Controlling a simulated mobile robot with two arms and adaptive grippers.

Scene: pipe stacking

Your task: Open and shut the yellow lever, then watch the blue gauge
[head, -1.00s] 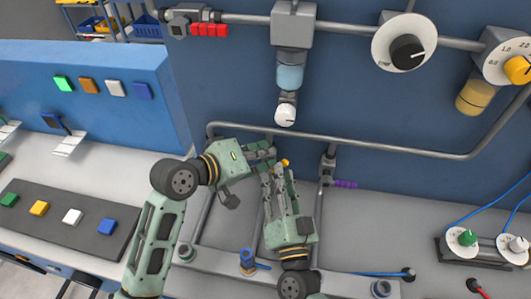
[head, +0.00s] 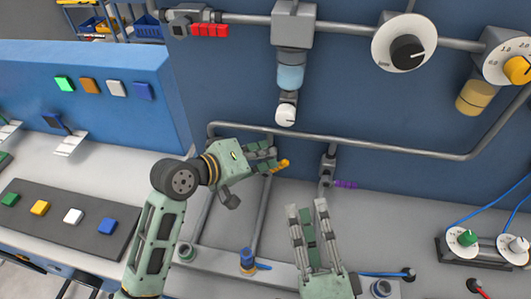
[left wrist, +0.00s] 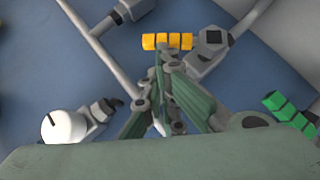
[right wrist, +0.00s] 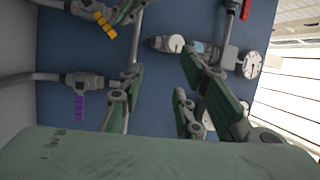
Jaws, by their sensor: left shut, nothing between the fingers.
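The yellow lever (head: 283,164) sticks out from a pipe valve just past my left gripper (head: 274,154). In the left wrist view the lever (left wrist: 152,41) lies crosswise, left of its grey valve body. My left gripper (left wrist: 160,62) is shut and empty, its tips at or just in front of the lever; touching cannot be told. My right gripper (head: 306,206) is open and empty, lower and right of the lever. The lever also shows in the right wrist view (right wrist: 104,25). A small white dial gauge (head: 285,115) hangs below a light-blue pipe section (head: 290,75).
A purple lever (head: 345,184) sits right of the yellow one. A red lever (head: 210,30) is at upper left. Larger dials (head: 404,42) are at upper right. A button panel (head: 72,219) lies at left. A blue valve (head: 248,259) stands below my left gripper.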

